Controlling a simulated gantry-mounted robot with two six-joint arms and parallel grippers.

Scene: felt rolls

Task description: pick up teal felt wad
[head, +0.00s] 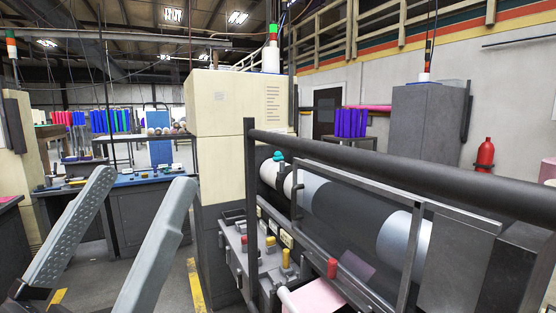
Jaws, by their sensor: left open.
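A small teal felt wad (279,156) sits on top of the left end of the machine's large roller (318,205), just right of the cream cabinet. My left gripper (143,181) is at the lower left, close to the camera, with its two grey fingers spread apart and nothing between them. It is well to the left of the wad and apart from it. My right gripper does not show.
Dark rails and a thick black bar (400,175) run in front of and above the roller. A tall cream cabinet (222,120) stands between gripper and wad. A control ledge with red and yellow knobs (270,242) juts out below. A blue-topped bench (130,181) stands behind the gripper.

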